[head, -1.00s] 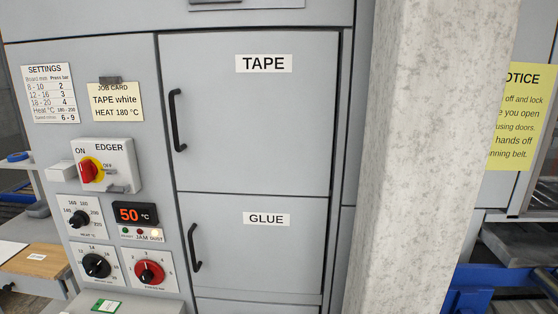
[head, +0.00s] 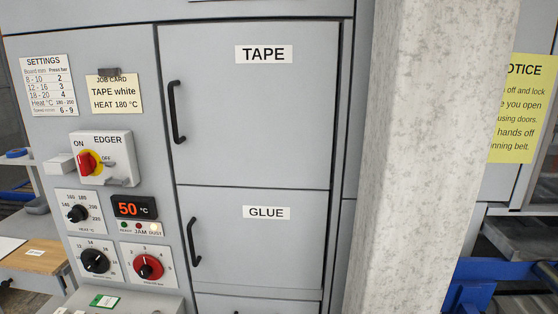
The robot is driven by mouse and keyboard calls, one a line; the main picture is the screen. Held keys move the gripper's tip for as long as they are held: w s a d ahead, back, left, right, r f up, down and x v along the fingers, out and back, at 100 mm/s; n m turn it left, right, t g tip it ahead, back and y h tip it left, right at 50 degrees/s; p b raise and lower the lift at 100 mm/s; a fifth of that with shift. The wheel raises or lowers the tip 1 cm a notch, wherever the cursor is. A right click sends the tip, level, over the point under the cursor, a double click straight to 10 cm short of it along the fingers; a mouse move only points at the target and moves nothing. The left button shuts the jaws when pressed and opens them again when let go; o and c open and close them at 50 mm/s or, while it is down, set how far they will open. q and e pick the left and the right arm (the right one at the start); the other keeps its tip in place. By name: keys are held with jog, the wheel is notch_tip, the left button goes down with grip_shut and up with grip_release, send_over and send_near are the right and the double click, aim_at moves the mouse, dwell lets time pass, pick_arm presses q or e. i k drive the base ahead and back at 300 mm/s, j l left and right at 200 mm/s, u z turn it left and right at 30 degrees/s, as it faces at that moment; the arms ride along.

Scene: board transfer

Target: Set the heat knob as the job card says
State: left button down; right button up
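The job card (head: 114,94) is clipped to the grey machine panel and reads "TAPE white, HEAT 180 °C". The heat knob (head: 77,214) is a small black knob on a white dial plate at the lower left, with marks around 160 to 220 and "HEAT °C" below. I cannot tell exactly where its pointer stands. The red display (head: 134,208) to its right reads 50 °C. The settings sheet (head: 49,85) gives heat 180 - 200. Neither of my grippers is in view.
The edger switch (head: 88,163) has a red handle on yellow. Below are a black knob (head: 95,261) and a red knob (head: 149,267). TAPE (head: 255,110) and GLUE (head: 260,245) doors are shut. A concrete pillar (head: 430,150) stands at right.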

aim_at(78, 213)
jog(key=u, duration=1.25)
